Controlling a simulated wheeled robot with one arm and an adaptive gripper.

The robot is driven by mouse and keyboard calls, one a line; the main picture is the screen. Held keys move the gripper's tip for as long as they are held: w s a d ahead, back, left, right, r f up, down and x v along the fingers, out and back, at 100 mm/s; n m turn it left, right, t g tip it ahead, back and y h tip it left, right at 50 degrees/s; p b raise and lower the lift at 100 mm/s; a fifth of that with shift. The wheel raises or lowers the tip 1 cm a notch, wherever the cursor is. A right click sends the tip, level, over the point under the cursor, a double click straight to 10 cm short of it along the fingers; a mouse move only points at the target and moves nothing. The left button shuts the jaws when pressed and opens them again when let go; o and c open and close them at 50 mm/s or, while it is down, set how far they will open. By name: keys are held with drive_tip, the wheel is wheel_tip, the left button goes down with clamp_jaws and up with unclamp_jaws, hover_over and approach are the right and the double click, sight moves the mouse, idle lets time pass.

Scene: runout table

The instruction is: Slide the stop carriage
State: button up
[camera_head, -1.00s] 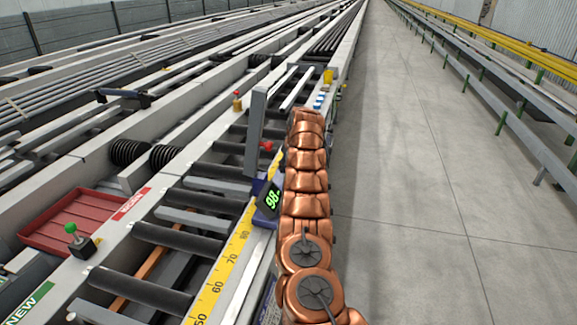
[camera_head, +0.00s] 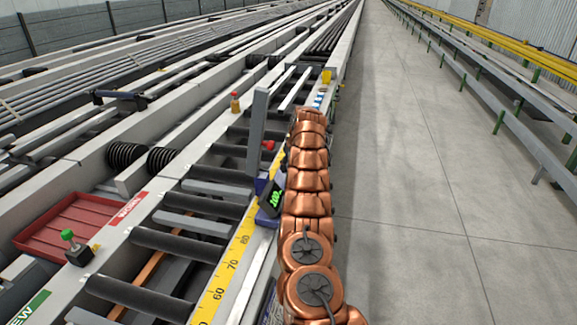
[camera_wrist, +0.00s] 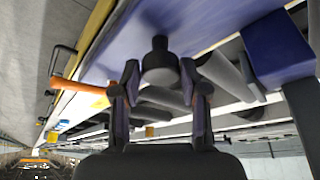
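The stop carriage shows in the head view as a blue housing with a green-lit display (camera_head: 271,198) on the yellow scale rail (camera_head: 232,262). The display reads about 100, its last digit unclear. A tall grey stop plate (camera_head: 257,130) stands over the rollers, with a red knob (camera_head: 268,145) beside it. In the wrist view, a black knob (camera_wrist: 160,62) on a blue surface (camera_wrist: 150,30) sits between the two fingers of my gripper (camera_wrist: 161,80). The fingers close around it from both sides. In the head view my copper arm hides my gripper.
Black rollers (camera_head: 178,242) lie left of the scale. A red tray (camera_head: 75,222) and a green-knobbed lever (camera_head: 77,248) are further left. A yellow part (camera_head: 327,77) stands ahead along the rail. The floor aisle (camera_head: 430,190) on the right is clear.

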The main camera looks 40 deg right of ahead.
drive_tip(key=o, duration=0.3)
drive_tip(key=shift+v, duration=6)
drive_tip(key=shift+w+a, duration=0.1)
